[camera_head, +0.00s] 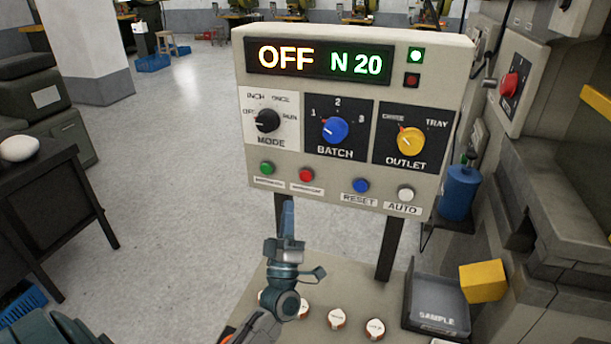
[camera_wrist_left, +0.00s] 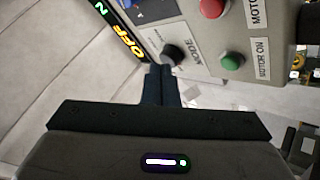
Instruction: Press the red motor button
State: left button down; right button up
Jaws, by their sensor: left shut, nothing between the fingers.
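The red motor button (camera_head: 306,175) is in the lower row of the control panel (camera_head: 240,110), right of the green button (camera_head: 267,168). In the left wrist view the red button (camera_wrist_left: 213,8) shows at the top edge, and the green button (camera_wrist_left: 232,61), labelled MOTOR ON, is below it. My left gripper (camera_head: 288,204) is shut and empty, with its fingers pointing up just below the panel's lower edge, under and slightly left of the red button. It looks apart from the button. In the wrist view its fingertips (camera_wrist_left: 160,70) appear near the black MODE knob (camera_wrist_left: 175,54). My right gripper is out of view.
The panel display (camera_head: 318,62) reads OFF N 20. A blue RESET button (camera_head: 361,186) and a white AUTO button (camera_head: 405,193) sit right of the red one. Below are a SAMPLE tray (camera_head: 436,290), a yellow block (camera_head: 483,281) and several small round items.

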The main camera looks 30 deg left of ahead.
aim_at(306, 176)
pick_arm(q)
jog(key=w+a+b, duration=0.2)
jog(key=w, duration=0.6)
jog(key=shift+w, duration=0.35)
dwell(0.4)
dwell(0.7)
dwell(0.8)
jog(key=shift+w+a, duration=0.1)
jog(key=shift+w, duration=0.05)
jog(key=shift+w+b, duration=0.25)
jog(key=shift+b, duration=0.05)
